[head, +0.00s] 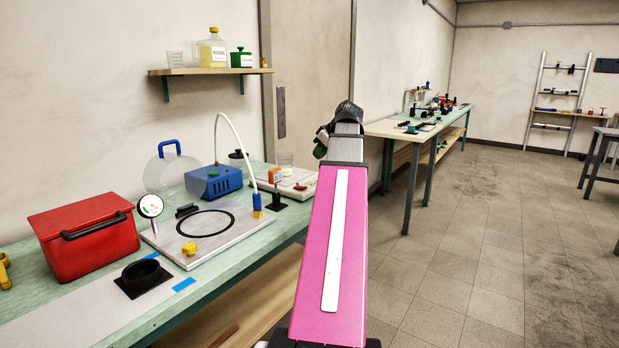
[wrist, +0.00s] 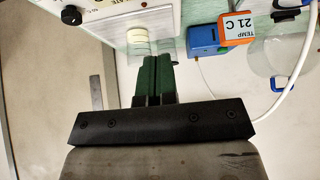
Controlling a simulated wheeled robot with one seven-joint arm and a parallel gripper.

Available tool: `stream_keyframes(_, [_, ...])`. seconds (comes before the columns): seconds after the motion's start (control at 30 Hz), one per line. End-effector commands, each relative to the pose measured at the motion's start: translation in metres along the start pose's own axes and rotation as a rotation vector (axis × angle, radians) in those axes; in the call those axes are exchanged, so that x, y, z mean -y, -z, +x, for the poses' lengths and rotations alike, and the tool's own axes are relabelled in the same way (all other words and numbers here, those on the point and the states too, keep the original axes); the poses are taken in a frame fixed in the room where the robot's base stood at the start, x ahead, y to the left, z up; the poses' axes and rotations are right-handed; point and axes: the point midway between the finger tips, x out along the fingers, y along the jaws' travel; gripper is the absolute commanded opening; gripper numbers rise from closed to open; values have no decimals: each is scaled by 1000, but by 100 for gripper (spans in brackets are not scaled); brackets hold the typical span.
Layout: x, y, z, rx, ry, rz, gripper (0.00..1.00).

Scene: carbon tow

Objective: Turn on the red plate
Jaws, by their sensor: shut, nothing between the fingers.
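A low white plate unit (head: 290,183) with a small red part on top stands on the bench, left of my arm in the head view. In the wrist view its pale front panel (wrist: 112,18) shows upside down, with part of the word "PLATE" and a black knob (wrist: 72,15). My gripper (wrist: 153,55) has green fingers that are together and empty. The fingertips are below the panel in the picture, right of the knob and apart from it. In the head view my pink arm hides most of the gripper; I cannot tell the knob's setting.
An orange display reading "TEMP 21 C" (wrist: 238,27) stands close to the right of the fingers. A pale cylinder (wrist: 138,36) is just beyond the fingertips. A blue box (head: 213,181), white hose, gauge board (head: 172,247) and red case (head: 85,235) crowd the bench.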

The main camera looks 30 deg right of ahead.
Motion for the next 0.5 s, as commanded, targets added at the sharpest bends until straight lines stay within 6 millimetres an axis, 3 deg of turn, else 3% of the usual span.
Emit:
stream_keyframes(0.17, [0,0,16,0,2,0,0])
stream_keyframes(0.5, [0,0,73,1,2,0,0])
